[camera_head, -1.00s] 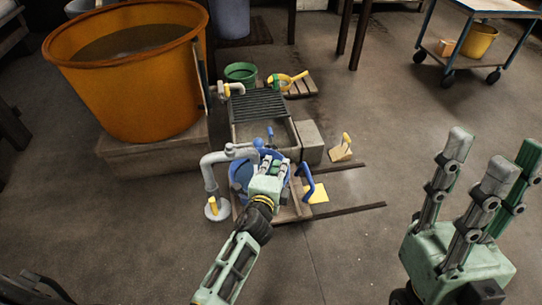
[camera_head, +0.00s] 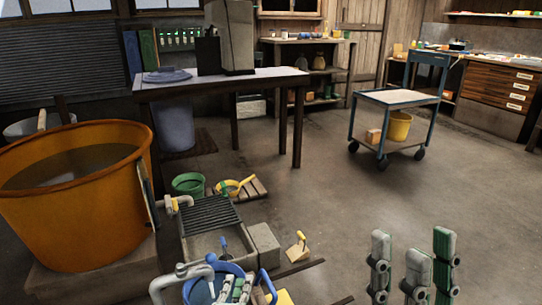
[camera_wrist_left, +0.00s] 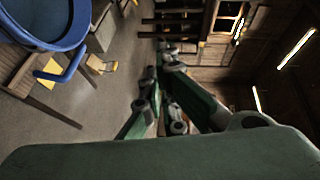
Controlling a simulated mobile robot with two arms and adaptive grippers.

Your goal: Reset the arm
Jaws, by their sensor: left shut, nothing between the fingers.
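A large orange vat (camera_head: 75,215) stands at the left. A grey basin with a dark grate (camera_head: 210,216) is behind the blue tub. A dark table (camera_head: 225,83) and a wheeled cart (camera_head: 398,97) stand further back. The floor at centre right is clear.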

